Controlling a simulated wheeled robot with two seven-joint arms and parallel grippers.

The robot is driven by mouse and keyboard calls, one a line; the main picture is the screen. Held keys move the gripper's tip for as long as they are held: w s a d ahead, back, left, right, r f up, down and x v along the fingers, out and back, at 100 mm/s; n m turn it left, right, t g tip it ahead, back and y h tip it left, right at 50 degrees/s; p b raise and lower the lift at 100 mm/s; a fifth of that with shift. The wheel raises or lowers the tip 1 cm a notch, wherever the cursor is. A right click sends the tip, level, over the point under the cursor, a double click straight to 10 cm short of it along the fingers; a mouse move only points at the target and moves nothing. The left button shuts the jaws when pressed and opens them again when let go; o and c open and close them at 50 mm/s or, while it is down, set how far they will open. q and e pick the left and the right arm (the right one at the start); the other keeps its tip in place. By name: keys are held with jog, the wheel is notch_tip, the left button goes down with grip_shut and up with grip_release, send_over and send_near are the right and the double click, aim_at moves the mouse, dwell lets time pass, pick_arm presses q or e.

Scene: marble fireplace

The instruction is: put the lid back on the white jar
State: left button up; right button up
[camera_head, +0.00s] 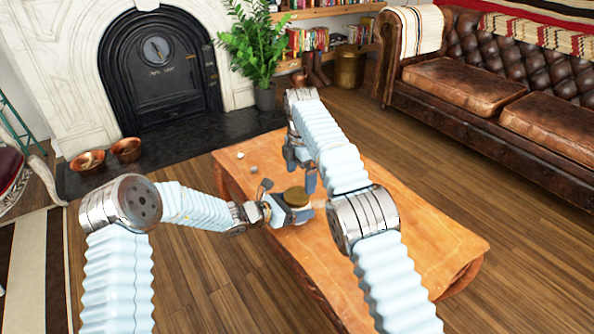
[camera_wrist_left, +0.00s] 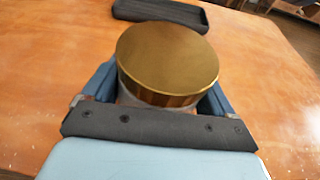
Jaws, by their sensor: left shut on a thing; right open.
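A round brass-coloured lid (camera_head: 296,197) sits level over the wooden table, and it fills the middle of the left wrist view (camera_wrist_left: 168,55). A pale, whitish body, the white jar (camera_wrist_left: 126,99), shows just under the lid's rim; most of it is hidden by the lid and my gripper. The lid appears to rest on the jar, but I cannot see the seam clearly. My left gripper (camera_head: 287,212) is shut on the jar, its blue fingers on both sides below the lid. My right gripper (camera_head: 302,178) is open, pointing down just behind and above the lid.
The wooden table (camera_head: 420,235) is clear at its right end. Two small pale objects lie near its far left corner, one of them round (camera_head: 252,168). A leather sofa (camera_head: 480,95) and a plant (camera_head: 258,45) stand behind.

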aim_at(297, 195)
jog(key=n, duration=0.2)
jog(key=r+n, duration=0.1)
jog(key=a+r+n, duration=0.1)
jog(key=n, duration=0.1)
jog(key=shift+s+n, duration=0.2)
jog(key=shift+n, duration=0.1)
jog(key=shift+f, duration=0.1)
jog(key=shift+f, duration=3.9)
jog(key=c, duration=1)
jog(key=m, duration=0.6)
jog(key=shift+c, duration=0.2)
jog(key=m, duration=0.7)
